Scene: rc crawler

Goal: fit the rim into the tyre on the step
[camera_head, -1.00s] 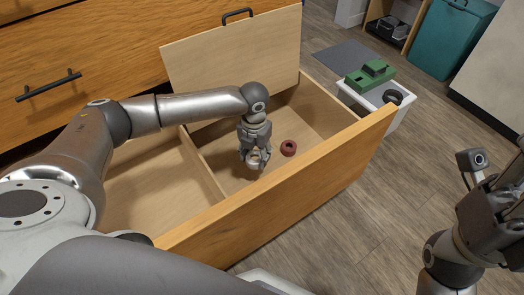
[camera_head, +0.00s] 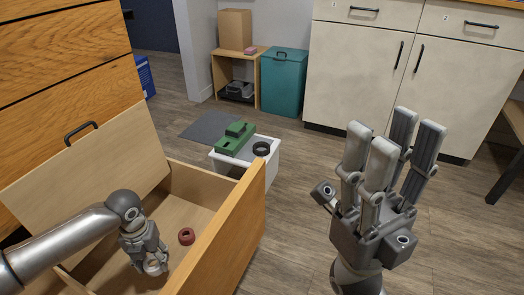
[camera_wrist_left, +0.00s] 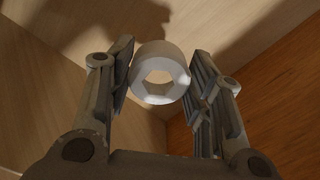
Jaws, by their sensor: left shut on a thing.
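The rim is a pale, short ring (camera_wrist_left: 158,54) between the fingers of my left gripper (camera_wrist_left: 160,85) in the left wrist view. In the head view, my left gripper (camera_head: 152,262) points down inside the open drawer, shut on the rim (camera_head: 154,269). The black tyre (camera_head: 262,152) lies flat on the right part of the white step (camera_head: 227,161), beyond the drawer. My right gripper (camera_head: 392,140) is empty and open, fingers up, in front of the floor at right.
A red-brown ring (camera_head: 186,236) lies in the drawer near my left gripper. The drawer's front wall (camera_head: 232,235) stands between that gripper and the step. A green block-shaped part (camera_head: 236,137) is on the step beside the tyre. Floor right of the step is clear.

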